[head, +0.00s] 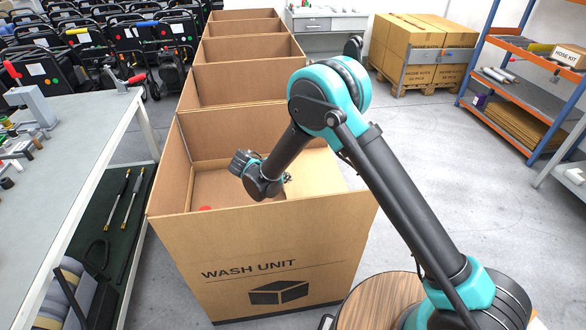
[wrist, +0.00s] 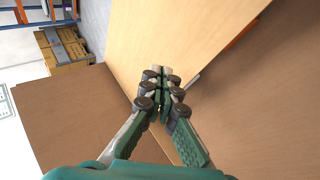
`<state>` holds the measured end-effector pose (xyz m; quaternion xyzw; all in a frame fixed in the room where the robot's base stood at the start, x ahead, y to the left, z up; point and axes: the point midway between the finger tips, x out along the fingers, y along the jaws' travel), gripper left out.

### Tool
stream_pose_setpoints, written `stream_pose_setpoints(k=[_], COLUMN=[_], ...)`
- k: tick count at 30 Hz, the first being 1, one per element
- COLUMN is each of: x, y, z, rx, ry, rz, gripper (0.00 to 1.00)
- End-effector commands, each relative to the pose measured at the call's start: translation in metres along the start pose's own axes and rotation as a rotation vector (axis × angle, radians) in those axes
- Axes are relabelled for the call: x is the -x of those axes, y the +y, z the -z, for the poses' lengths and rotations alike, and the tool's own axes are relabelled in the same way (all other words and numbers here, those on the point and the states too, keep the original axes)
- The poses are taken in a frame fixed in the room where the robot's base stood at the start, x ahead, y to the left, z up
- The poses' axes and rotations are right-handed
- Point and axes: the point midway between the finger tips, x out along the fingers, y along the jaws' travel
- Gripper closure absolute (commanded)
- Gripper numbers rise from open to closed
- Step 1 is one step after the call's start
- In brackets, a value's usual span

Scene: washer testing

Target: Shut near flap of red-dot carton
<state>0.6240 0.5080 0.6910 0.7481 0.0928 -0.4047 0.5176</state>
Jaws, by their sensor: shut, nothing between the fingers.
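The nearest carton (head: 325,240), marked WASH UNIT, stands in the lower middle of the head view. A red dot (head: 205,208) shows just above its near top edge, partly cut off by that edge. Its far and side panels stand up, and paler cardboard lies inside; whether the near panel includes a raised flap, I cannot tell. My gripper (head: 287,178) is over the carton's opening, behind the near edge. In the wrist view my gripper (wrist: 163,78) is shut and empty, between a pale panel (wrist: 180,30) and a darker brown panel (wrist: 265,100); contact is unclear.
More open cartons (head: 245,82) run in a row behind. A workbench (head: 75,130) stands close on the left. A pallet of boxes (head: 415,50) and an orange-and-blue shelf (head: 525,90) stand at the back right. The floor (head: 450,150) right of the cartons is clear.

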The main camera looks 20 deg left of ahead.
Motion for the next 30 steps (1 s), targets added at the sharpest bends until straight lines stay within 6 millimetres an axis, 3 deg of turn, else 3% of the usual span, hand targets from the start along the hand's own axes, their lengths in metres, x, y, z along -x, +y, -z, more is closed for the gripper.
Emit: stream_pose_setpoints(k=[6, 12, 30], x=[-0.020, -0.032, -0.041], y=[-0.033, -0.049, -0.058], z=[-0.001, -0.002, -0.004], rx=[0.000, 0.000, -0.002], ry=[0.001, 0.001, -0.002], rz=[0.001, 0.002, 0.005], gripper=[1.00, 1.00, 1.00])
